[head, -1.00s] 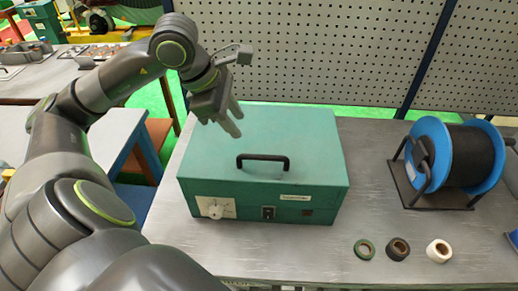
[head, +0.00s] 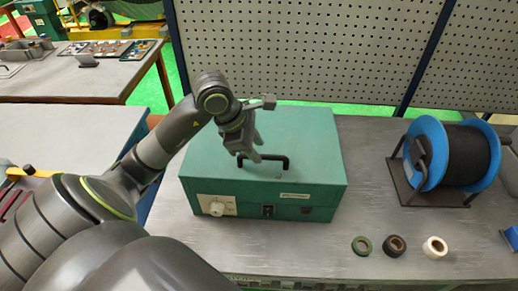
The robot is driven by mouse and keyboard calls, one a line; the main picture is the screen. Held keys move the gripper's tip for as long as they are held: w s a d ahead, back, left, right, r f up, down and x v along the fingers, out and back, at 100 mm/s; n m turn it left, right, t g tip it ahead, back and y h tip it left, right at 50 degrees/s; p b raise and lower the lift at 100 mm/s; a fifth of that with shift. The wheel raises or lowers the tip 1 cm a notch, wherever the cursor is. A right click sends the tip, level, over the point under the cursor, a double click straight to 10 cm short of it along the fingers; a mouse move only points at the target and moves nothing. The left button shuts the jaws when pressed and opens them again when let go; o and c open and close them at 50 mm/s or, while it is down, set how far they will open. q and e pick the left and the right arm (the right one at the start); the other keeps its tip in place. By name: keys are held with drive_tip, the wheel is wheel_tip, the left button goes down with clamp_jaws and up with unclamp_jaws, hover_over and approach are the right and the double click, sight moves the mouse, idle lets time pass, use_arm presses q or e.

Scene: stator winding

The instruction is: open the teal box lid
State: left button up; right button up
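The teal box (head: 300,135) stands on the metal table with its lid shut. A black handle (head: 275,158) is on the top of the lid. The box front has a white knob plate and a black latch (head: 268,210). My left gripper (head: 252,155) is over the lid, with its fingertips close to the left end of the handle. Its two fingers look apart with nothing between them. I cannot tell whether they touch the handle. My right gripper is out of view.
A blue cable reel (head: 450,158) stands on the table at the right. Green tape (head: 362,246), black tape (head: 395,245) and white tape (head: 435,247) lie in front of it. A perforated panel (head: 310,50) rises behind the table. Bare tabletop (head: 370,190) lies right of the box.

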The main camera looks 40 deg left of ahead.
use_arm(q)
drive_tip(key=shift+x, duration=1.25)
drive_tip(key=shift+c, duration=0.5)
clamp_jaws()
